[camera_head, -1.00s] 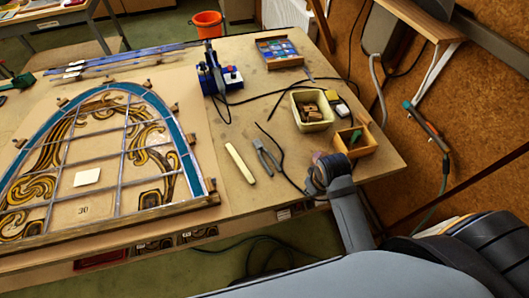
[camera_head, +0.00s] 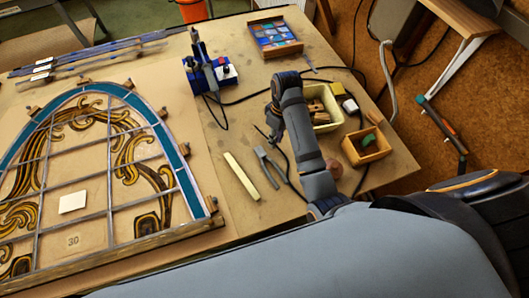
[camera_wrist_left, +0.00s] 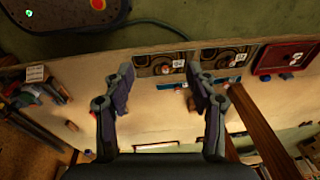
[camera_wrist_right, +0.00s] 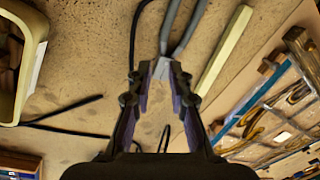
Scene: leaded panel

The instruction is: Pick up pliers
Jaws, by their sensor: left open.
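The pliers (camera_head: 267,166), with grey handles, lie on the bench beside a pale yellow strip (camera_head: 241,175). My right gripper (camera_head: 272,126) is above the bench, just beyond the pliers' jaw end. In the right wrist view my right gripper (camera_wrist_right: 160,80) is open and empty. The pliers (camera_wrist_right: 176,38) show there ahead of it, their metal jaws pointing into the gap between the fingers, with no visible grip on them.
The leaded panel (camera_head: 109,207) fills the left of the bench. A cream bin (camera_head: 333,103) and a wooden box (camera_head: 377,158) stand right of my right arm. A blue device (camera_head: 205,72) and black cables (camera_head: 240,101) lie beyond.

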